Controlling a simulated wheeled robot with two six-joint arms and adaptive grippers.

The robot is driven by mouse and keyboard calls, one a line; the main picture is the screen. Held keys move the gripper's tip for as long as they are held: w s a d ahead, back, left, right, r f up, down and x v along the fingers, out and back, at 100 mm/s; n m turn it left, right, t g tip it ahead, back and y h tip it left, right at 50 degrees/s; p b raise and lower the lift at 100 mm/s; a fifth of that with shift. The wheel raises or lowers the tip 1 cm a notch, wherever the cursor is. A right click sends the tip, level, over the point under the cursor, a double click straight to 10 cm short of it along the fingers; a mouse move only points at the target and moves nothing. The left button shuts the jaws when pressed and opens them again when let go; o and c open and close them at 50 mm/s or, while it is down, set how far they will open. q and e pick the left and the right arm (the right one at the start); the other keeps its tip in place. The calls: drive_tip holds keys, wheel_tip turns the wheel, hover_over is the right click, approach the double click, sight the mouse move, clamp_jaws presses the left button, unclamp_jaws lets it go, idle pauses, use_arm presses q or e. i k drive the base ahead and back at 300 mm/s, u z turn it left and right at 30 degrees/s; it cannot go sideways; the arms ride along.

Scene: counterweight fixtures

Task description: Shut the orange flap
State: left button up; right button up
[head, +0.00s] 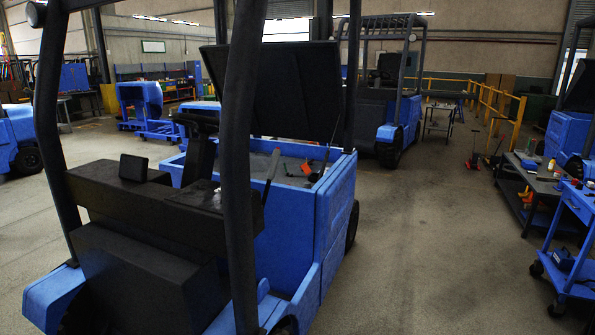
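A small orange piece (306,168) shows inside the open bay of the nearest blue forklift (335,205). It looks tilted up, but it is too small to tell whether it is the flap or how far open it stands. Dark thin parts lie beside it. The bay's near wall and the forklift's frame hide part of the inside. Neither of my grippers is in the head view.
The forklift's large dark cover (275,90) stands raised behind the bay. Its black roof posts (240,180) cross the view. Clear floor (430,230) lies to the right. A dark workbench (535,175) and a blue cart (575,210) stand at the far right.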

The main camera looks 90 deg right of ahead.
sight(305, 167)
drive_tip(key=z, duration=0.6)
drive_tip(key=i, duration=6)
drive_tip(key=z, duration=2.25)
drive_tip(key=i, duration=2.9)
drive_tip(key=z, duration=1.55)
drive_tip(key=i, duration=0.15)
drive_tip(key=u, duration=0.1)
